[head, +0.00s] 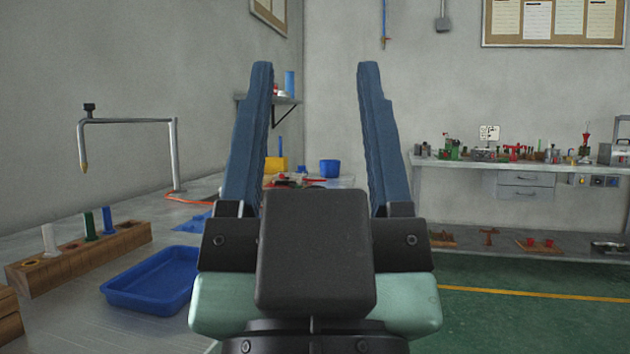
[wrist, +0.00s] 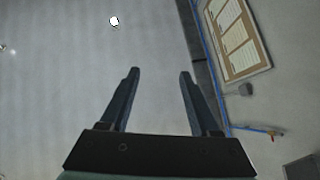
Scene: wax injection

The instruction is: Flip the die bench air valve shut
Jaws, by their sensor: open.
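My gripper (head: 314,68) is open and empty, its two blue fingers pointing up in the middle of the head view. It also shows open in the wrist view (wrist: 158,74), with ceiling or wall behind it. A thin blue air pipe (head: 385,14) comes down the back wall, ending in a small fitting (head: 386,41) just right of my right finger in the picture. In the wrist view a fitting with a small reddish part (wrist: 272,132) sits on the blue pipe (wrist: 210,62). I cannot tell whether this is the valve or how its handle stands. Nothing touches my gripper.
On the left bench stand a bent grey pipe (head: 130,121) with a brass tip, a wooden block (head: 85,253) and a blue tray (head: 122,290). A back bench (head: 465,177) holds several small tools. Green floor (head: 520,315) is clear at right.

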